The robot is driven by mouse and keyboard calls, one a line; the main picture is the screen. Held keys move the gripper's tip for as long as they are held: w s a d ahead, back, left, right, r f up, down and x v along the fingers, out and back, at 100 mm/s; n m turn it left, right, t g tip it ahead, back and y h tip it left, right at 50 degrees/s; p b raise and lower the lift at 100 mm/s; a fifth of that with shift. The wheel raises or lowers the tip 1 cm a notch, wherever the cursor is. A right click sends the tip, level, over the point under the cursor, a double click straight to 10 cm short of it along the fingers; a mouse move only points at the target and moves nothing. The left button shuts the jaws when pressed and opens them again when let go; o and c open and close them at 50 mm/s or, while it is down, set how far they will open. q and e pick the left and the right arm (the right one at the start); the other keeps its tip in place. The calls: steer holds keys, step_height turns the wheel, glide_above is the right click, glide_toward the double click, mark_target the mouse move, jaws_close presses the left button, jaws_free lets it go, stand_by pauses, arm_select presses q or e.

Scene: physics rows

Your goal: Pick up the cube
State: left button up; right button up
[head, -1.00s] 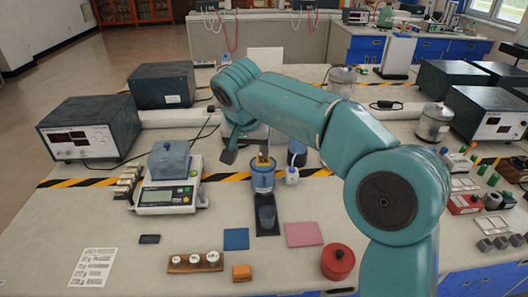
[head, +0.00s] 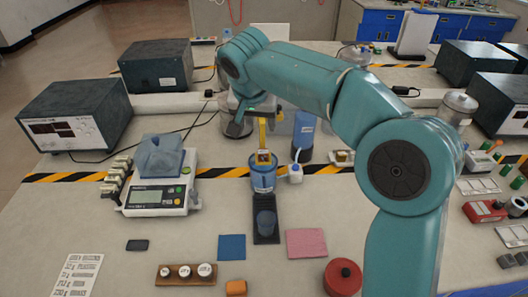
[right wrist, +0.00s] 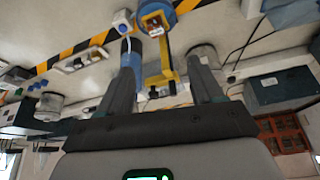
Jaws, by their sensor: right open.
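A small cube-like block (head: 263,157) with yellow edges and a darker face sits at the mouth of a blue cup (head: 263,180). It also shows in the right wrist view (right wrist: 154,21), at the top. An orange block (head: 236,287) lies at the front edge; I cannot tell which is the task's cube. My right gripper (head: 256,115) is behind and above the cup, partly hidden by its own arm. In the right wrist view its two fingers (right wrist: 163,75) are apart, with a yellow upright piece (right wrist: 165,65) seen between them. My left gripper is not in view.
A balance (head: 158,195) stands left of the cup. A blue bottle (head: 303,132) and a small white bottle (head: 295,173) are close on its right. Blue (head: 232,247) and pink (head: 307,243) pads and a red round container (head: 343,276) lie in front.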

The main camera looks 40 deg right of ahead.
glide_toward(263, 152)
step_height(263, 152, down, 2)
steer(key=w, duration=0.1)
steer(key=shift+d+p+x, duration=0.2)
steer(key=shift+p+x, duration=0.05)
steer(key=shift+x, duration=1.4)
steer(key=shift+d+p+x, duration=0.15)
steer(key=shift+p+x, duration=0.05)
steer(key=shift+x, duration=1.4)
steer(key=shift+s+r, duration=0.1)
steer(key=shift+s, duration=0.05)
jaws_close()
